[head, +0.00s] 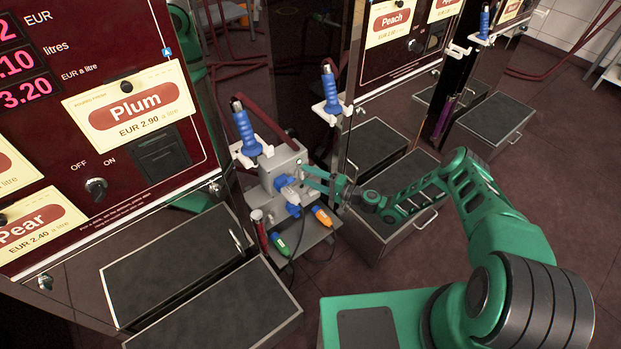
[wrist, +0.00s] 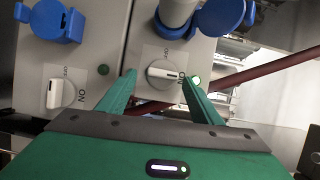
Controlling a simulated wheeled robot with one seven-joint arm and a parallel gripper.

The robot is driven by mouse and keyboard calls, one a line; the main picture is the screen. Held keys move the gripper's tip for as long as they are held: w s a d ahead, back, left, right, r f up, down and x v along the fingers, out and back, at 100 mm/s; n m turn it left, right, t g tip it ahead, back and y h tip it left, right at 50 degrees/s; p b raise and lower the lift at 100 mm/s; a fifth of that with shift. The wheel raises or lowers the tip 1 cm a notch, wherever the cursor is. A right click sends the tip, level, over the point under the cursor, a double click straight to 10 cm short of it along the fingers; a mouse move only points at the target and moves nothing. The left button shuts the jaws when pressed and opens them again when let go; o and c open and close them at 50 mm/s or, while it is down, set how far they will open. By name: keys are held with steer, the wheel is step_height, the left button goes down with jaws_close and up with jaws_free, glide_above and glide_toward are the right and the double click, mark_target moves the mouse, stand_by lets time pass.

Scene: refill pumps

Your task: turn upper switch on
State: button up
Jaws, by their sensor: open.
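The grey socket box (head: 285,168) stands between the pumps, with blue sockets on its face. In the wrist view a pale, round-based switch (wrist: 165,73) has its handle lying sideways, one end towards its ON mark. A lamp (wrist: 195,80) beside it glows pale green. It appears to be the upper switch. A second white switch (wrist: 53,94) sits at the left, its handle upright in the picture, beside a dark green lamp (wrist: 103,70). My gripper (wrist: 158,75) is open, its fingers on either side of the sideways switch; I cannot tell whether they touch it.
A shelf below the box holds a green-handled tool (head: 279,244) and an orange one (head: 322,216). Blue nozzles (head: 246,128) hang by the pumps. A dark red hose (wrist: 270,68) passes behind the box. Low steps (head: 385,215) flank it.

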steer(key=v, duration=1)
steer(key=shift+s+d, duration=0.15)
steer(key=shift+d, duration=0.2)
